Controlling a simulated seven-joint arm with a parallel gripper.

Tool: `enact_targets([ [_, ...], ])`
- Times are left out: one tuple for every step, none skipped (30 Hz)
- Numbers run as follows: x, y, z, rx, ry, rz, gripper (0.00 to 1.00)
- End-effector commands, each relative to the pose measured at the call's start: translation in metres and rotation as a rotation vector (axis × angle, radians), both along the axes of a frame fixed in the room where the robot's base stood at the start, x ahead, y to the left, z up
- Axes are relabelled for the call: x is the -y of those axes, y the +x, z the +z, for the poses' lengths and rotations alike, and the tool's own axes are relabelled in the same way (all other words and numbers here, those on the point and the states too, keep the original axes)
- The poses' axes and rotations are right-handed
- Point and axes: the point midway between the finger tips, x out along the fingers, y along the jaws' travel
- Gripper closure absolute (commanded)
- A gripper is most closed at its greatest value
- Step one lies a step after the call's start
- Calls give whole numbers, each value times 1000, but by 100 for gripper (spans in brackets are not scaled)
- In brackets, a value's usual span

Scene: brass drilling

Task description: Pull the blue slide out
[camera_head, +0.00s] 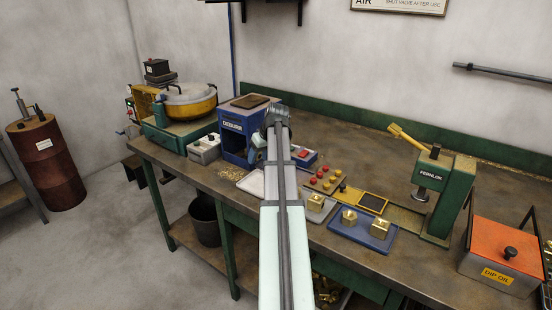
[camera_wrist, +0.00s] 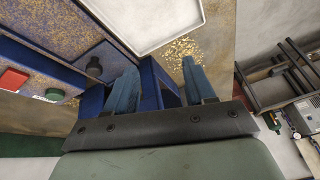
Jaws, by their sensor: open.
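The blue machine marked DEBURR (camera_head: 234,123) stands on the bench in the head view, with my arm reaching in front of its right side. In the wrist view my gripper (camera_wrist: 159,66) is open, its two blue-grey fingers apart. A blue part (camera_wrist: 150,88), which looks like the slide, shows between the fingers. I cannot tell whether either finger touches it.
A white tray (camera_wrist: 143,51) lies just beyond the fingers, with brass chips (camera_wrist: 182,50) beside it. A red button (camera_wrist: 12,79) and a green button (camera_wrist: 55,95) are at left. A blue tray (camera_head: 343,232) with brass blocks and a green press (camera_head: 455,195) stand to the right.

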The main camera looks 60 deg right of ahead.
Motion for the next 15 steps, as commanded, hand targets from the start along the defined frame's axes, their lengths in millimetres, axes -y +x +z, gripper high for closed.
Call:
enact_targets([
  [32, -6, 17, -8, -27, -25, 46],
  [45, -11, 25, -14, -42, -37, 46],
  [59, -17, 33, -22, -58, -52, 46],
  [68, -22, 39, -26, -68, -61, 46],
  [76, -26, 44, -31, -78, -70, 46],
  [84, -30, 50, -37, -88, -78, 46],
  [89, -33, 53, -39, -93, -83, 46],
  [93, -36, 55, -42, -98, -88, 46],
  [97, -38, 57, -44, -102, -92, 46],
  [98, -39, 57, -46, -104, -94, 46],
  [99, -40, 57, -47, -106, -94, 46],
  [100, -39, 55, -47, -107, -95, 46],
  [100, -39, 53, -48, -108, -95, 46],
  [100, -38, 51, -48, -108, -95, 46],
  [101, -36, 47, -48, -108, -95, 46],
])
